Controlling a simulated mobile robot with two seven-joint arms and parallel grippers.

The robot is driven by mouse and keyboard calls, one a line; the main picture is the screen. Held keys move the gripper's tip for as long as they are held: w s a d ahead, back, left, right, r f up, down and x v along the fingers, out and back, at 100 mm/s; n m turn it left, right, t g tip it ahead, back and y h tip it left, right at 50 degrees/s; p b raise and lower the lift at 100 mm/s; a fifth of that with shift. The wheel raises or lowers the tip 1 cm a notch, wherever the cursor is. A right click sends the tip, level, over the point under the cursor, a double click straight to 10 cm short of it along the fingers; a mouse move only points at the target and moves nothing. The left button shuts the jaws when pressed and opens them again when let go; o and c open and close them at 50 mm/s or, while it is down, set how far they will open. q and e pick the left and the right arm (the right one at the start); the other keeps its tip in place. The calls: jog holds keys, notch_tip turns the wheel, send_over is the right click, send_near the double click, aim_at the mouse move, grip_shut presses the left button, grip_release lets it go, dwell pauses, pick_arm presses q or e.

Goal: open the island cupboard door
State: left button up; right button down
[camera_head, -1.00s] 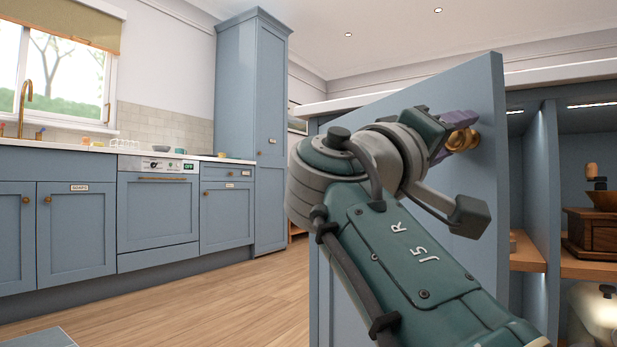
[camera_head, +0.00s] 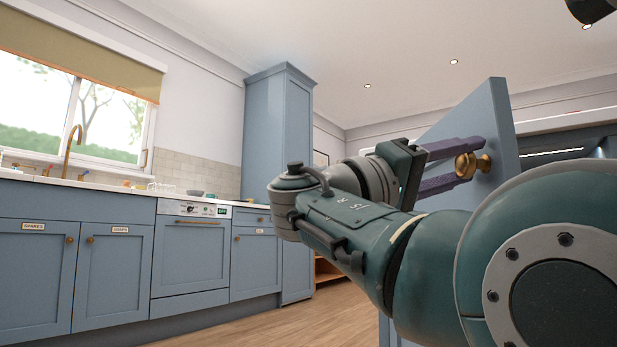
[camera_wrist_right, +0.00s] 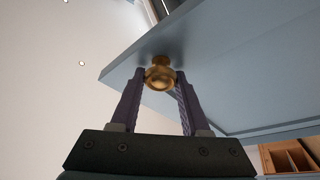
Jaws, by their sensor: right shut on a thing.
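The island cupboard door (camera_head: 497,115) is a blue-grey panel standing swung open at the right of the head view. It also fills much of the right wrist view (camera_wrist_right: 240,65). Its round brass knob (camera_head: 471,165) is between the purple fingers of my right gripper (camera_head: 462,164). In the right wrist view, the fingertips (camera_wrist_right: 160,80) close on the knob (camera_wrist_right: 159,74) from both sides. My right arm hides the lower part of the door. My left gripper is not in view.
The open island interior (camera_head: 560,143) shows at the far right, mostly behind my arm. Wooden floor (camera_head: 320,320) lies clear between.

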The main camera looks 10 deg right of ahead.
jog(key=shift+a, duration=0.1)
dwell(0.3)
jog(key=shift+c, duration=1.9)
grip_release()
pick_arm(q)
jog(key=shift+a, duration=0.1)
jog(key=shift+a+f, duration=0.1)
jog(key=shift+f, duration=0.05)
